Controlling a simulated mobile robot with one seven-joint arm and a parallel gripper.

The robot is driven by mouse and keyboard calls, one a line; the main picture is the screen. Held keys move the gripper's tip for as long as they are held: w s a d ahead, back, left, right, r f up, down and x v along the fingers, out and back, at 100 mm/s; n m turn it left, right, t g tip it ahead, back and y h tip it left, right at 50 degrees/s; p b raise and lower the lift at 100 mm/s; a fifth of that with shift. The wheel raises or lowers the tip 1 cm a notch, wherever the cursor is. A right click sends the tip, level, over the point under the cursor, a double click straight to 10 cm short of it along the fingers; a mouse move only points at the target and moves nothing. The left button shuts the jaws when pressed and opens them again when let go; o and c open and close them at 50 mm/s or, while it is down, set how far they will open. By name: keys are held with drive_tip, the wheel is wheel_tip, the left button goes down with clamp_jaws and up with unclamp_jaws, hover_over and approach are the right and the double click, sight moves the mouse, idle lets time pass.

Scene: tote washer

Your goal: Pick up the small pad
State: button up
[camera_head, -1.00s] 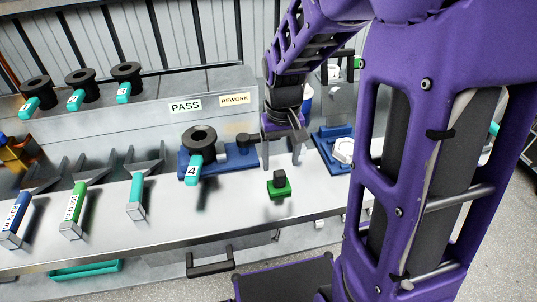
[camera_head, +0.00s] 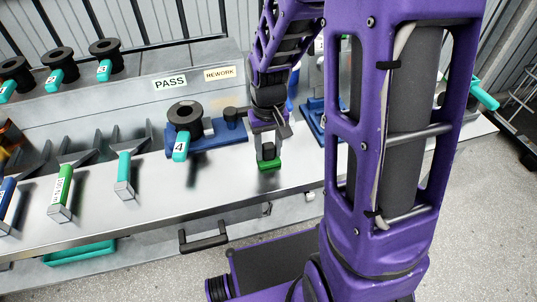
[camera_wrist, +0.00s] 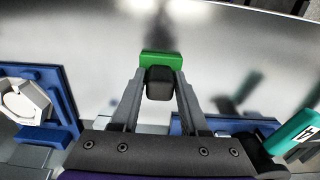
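The small pad is a green block with a black knob on top (camera_head: 268,164); it also shows in the wrist view (camera_wrist: 161,60). It is at the bench top, right of the blue fixture; whether its underside touches the bench is unclear. My gripper (camera_head: 268,148) points down over it. In the wrist view my gripper's fingers (camera_wrist: 160,86) are on either side of the black knob, close against it, with the green part beyond the fingertips. The fingers hide part of the knob in the head view.
A blue fixture (camera_head: 225,138) holding a black ring with teal tag 4 (camera_head: 181,146) stands left of my gripper. Another blue fixture (camera_head: 318,122) stands to the right, partly behind my arm. Tagged holders (camera_head: 62,190) line the left.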

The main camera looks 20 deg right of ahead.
sight(268, 145)
clamp_jaws()
wheel_tip(268, 145, up, 10)
drive_tip(key=shift+p, duration=0.65)
drive_tip(key=shift+c, duration=0.2)
unclamp_jaws()
clamp_jaws()
idle(0.9)
